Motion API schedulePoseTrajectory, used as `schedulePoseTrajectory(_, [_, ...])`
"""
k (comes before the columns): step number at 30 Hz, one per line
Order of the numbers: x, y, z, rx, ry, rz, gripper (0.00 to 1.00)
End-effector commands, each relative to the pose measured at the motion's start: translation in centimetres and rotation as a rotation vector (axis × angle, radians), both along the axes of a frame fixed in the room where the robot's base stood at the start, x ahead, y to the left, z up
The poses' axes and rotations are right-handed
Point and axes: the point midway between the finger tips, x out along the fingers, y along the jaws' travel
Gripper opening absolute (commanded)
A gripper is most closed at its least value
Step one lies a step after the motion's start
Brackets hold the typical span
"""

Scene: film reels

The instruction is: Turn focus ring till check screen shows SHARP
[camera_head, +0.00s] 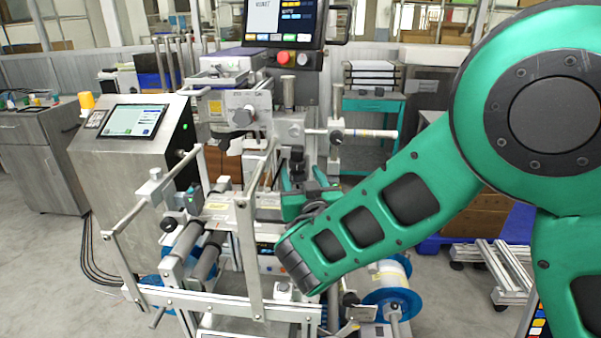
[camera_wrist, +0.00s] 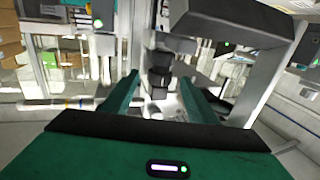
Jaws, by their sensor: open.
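A dark, stepped cylindrical lens (camera_head: 297,156), which looks like the part with the focus ring, hangs in the middle of the machine. In the wrist view the lens (camera_wrist: 159,72) lies between and beyond my two green fingers. My gripper (camera_head: 299,176) is open just below and in front of it, and its fingers (camera_wrist: 159,84) stand apart on either side. I cannot tell whether either finger touches the ring. An upper monitor (camera_head: 283,20) and a tilted screen (camera_head: 134,121) on a metal cabinet are lit. Their small text is not readable.
Metal bars and rollers (camera_head: 190,240) of the machine stand left of my gripper. A blue reel (camera_head: 388,291) sits low at the right. Red and grey knobs (camera_head: 284,57) are under the monitor. A grey frame (camera_wrist: 245,25) crosses the upper right of the wrist view.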

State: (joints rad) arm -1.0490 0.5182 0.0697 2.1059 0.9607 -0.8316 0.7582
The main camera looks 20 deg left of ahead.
Motion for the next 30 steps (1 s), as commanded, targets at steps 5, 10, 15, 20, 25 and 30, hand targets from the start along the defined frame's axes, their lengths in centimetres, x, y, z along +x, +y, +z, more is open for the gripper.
schedulePoseTrajectory(5, [1.8, 0.9, -0.1, 0.001, 0.001, -0.001, 0.53])
schedulePoseTrajectory(10, [2.3, 1.3, 0.0, -0.001, 0.0, 0.0, 0.53])
schedulePoseTrajectory(15, [2.4, 1.3, 0.0, -0.001, 0.0, 0.0, 0.53])
schedulePoseTrajectory(20, [2.4, 1.3, 0.0, -0.001, 0.0, 0.0, 0.34])
schedulePoseTrajectory(25, [2.4, 1.3, 0.0, -0.001, 0.0, -0.001, 0.12])
schedulePoseTrajectory(30, [2.6, 1.2, -0.2, -0.005, 0.004, 0.013, 0.12])
